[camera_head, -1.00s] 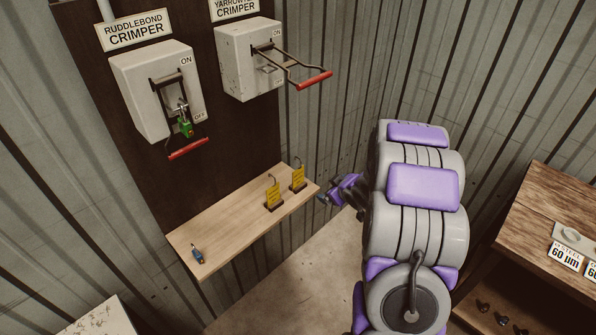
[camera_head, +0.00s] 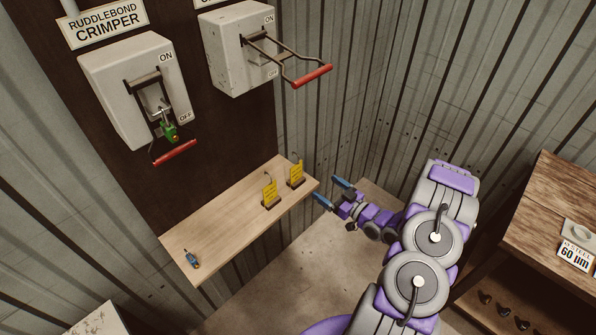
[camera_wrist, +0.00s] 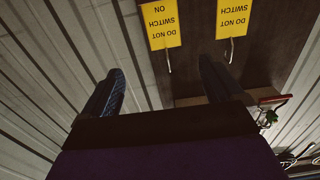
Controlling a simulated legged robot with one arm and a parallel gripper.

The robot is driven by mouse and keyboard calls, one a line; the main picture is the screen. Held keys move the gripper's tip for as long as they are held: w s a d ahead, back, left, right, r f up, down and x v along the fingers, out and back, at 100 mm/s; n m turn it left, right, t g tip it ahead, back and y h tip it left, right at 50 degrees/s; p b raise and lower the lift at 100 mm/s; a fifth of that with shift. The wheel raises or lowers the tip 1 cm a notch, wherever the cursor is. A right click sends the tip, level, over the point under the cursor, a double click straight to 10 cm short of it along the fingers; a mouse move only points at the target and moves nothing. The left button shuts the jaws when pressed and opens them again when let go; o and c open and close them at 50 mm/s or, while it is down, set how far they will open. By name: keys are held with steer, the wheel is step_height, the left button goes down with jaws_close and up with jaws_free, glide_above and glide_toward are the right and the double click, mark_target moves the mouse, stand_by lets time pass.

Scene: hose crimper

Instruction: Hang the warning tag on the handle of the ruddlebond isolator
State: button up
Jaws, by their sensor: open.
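Two yellow warning tags, a left one (camera_head: 270,193) and a right one (camera_head: 296,173), stand in small holders on the wooden shelf, each with a wire hook on top. In the wrist view the tags (camera_wrist: 160,24) (camera_wrist: 232,18) read "DO NOT SWITCH ON" and appear upside down. The ruddlebond isolator (camera_head: 138,92) is a grey box with its red handle (camera_head: 174,153) down by OFF. A green padlock (camera_head: 169,131) hangs at its lever. My gripper (camera_head: 332,192) is open and empty, just right of the shelf end, apart from the tags.
The yarrow-side isolator (camera_head: 236,50) is at right with its red handle (camera_head: 312,77) sticking out by ON. A small blue item (camera_head: 192,259) lies on the shelf's (camera_head: 215,235) left end. A wooden rack (camera_head: 550,220) stands at the right. Corrugated walls enclose the corner.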

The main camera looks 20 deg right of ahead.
mark_target(297, 169)
steer(key=b+x, duration=0.1)
steer(key=x, duration=0.9)
steer(key=shift+w+a+f, duration=0.1)
steer(key=shift+w+a, duration=0.05)
steer(key=shift+w, duration=0.25)
steer(key=shift+w+a, duration=0.35)
steer(key=b+x, duration=0.1)
steer(key=x, duration=0.3)
steer(key=shift+a, duration=0.2)
steer(key=shift+w, duration=0.25)
steer(key=c, duration=1)
